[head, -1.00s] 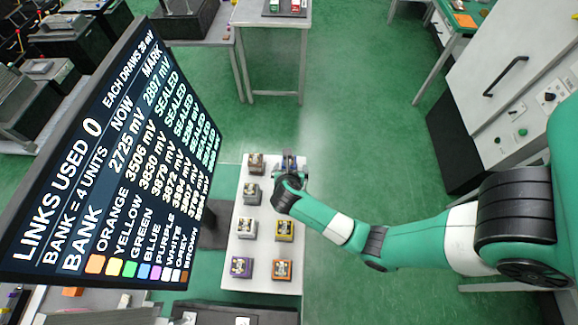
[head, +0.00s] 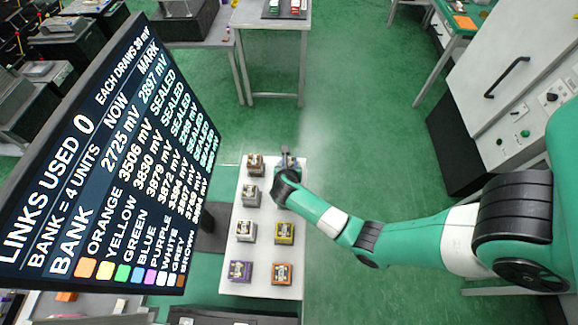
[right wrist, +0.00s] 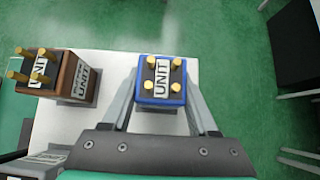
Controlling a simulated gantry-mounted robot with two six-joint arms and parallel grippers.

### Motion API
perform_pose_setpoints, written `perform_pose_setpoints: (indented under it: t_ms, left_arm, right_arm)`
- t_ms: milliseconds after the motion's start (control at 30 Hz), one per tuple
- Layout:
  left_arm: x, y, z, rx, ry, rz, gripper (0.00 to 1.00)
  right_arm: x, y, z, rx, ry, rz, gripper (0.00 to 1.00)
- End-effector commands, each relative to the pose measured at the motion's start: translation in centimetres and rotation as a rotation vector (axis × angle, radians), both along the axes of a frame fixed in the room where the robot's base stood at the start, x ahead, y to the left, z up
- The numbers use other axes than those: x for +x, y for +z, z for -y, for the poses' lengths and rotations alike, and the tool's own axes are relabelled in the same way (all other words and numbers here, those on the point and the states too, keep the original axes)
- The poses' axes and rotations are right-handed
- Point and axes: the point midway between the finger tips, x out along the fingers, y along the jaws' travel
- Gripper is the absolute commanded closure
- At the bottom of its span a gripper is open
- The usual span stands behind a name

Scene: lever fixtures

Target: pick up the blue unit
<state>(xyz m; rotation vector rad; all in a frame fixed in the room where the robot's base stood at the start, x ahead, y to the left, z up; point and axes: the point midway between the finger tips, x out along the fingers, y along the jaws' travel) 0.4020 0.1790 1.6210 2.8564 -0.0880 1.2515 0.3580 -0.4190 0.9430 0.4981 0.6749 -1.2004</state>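The blue unit (right wrist: 162,95) is a small block with a "UNIT" label and brass posts on top. In the right wrist view it sits on the white table between the two fingers of my right gripper (right wrist: 162,88). One finger is on each side, close to its walls; I see no clear grip on it. In the head view my right gripper (head: 287,160) is at the far end of the white table and covers most of the blue unit. My left gripper is not in view.
A brown unit (right wrist: 62,75) stands left of the blue one. Grey (head: 250,194), white (head: 246,231), yellow (head: 284,233), purple (head: 240,270) and orange (head: 282,272) units stand nearer on the white table (head: 262,210). A large screen (head: 110,150) stands at the left.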

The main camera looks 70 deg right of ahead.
Motion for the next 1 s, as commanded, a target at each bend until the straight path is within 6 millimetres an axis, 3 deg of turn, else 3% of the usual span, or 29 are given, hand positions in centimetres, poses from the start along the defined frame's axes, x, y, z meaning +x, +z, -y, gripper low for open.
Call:
perform_pose_setpoints:
  t_ms: [33, 300, 667, 867, 1000]
  left_arm:
    - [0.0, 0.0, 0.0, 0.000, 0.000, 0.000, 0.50]
    - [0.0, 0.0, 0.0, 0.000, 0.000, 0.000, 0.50]
    - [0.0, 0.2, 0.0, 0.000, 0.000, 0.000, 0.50]
    - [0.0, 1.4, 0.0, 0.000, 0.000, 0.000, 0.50]
    - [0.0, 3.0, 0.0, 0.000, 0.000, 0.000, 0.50]
  right_arm:
    - [0.0, 0.0, 0.0, 0.000, 0.000, 0.000, 0.52]
    - [0.0, 0.0, 0.0, 0.000, 0.000, 0.000, 1.00]
    - [0.0, 0.6, 0.0, -0.001, 0.000, 0.002, 1.00]
    - [0.1, 3.4, 0.0, -0.002, -0.001, 0.005, 1.00]
    - [-1.7, 6.9, -2.0, -0.002, 0.003, 0.004, 1.00]
